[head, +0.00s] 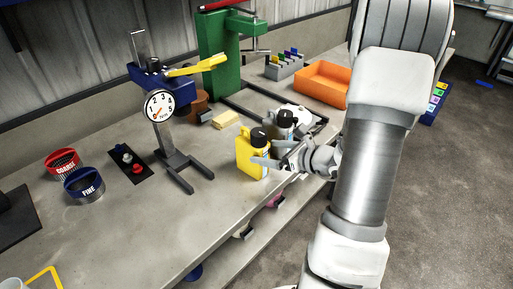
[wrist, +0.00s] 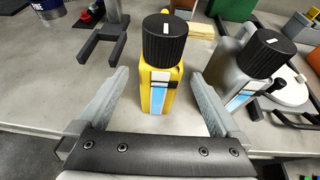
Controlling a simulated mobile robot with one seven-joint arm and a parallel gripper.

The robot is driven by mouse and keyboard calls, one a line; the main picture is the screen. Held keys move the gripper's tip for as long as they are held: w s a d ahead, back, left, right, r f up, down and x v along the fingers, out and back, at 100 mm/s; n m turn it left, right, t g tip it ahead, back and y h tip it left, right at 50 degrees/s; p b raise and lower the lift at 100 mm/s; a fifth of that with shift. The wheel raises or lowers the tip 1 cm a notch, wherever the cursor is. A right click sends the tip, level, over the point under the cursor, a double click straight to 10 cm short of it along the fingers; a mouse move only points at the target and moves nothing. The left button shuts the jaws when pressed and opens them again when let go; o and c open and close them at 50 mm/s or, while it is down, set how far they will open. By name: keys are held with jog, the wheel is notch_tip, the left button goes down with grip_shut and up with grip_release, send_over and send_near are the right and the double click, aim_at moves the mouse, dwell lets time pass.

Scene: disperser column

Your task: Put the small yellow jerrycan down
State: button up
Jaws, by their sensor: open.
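The small yellow jerrycan (head: 248,157) stands upright on the grey bench (head: 130,225), near its front edge. In the wrist view the yellow jerrycan (wrist: 161,77) has a black ribbed cap and a white and blue label. My gripper (wrist: 165,85) is open, with one finger on each side of the jerrycan and visible gaps between. In the head view my gripper (head: 272,155) reaches in from the right, and its fingers partly cover the jerrycan.
A grey jerrycan (wrist: 240,72) with a black cap stands just right of the yellow one. A forked dial stand (head: 160,107) is to the left. A yellow block (head: 226,119) and orange tray (head: 322,83) lie behind. Bench space at front left is clear.

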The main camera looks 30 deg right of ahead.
jog(key=v, duration=0.5)
jog(key=shift+s+d, duration=0.1)
jog(key=shift+s, duration=0.05)
jog(key=s+a+r+n+g+h+p, duration=0.1)
jog(key=s+a+r+n, duration=0.4)
jog(key=n, duration=0.5)
jog(key=s+a+r+n+g+h+p, duration=0.2)
jog(key=s+a+r+n+g+p, duration=0.1)
jog(key=a+r+n, duration=0.4)
jog(key=s+a+r+n+g+h+p, duration=0.2)
jog(key=s+a+r+n+p, duration=0.2)
jog(key=r+n, duration=0.7)
jog(key=s+a+n, duration=0.2)
jog(key=n, duration=0.1)
jog(key=shift+s+a+n+g+p, duration=0.25)
jog(key=shift+s+n+g+p, duration=0.05)
jog(key=shift+s+g+p, duration=0.1)
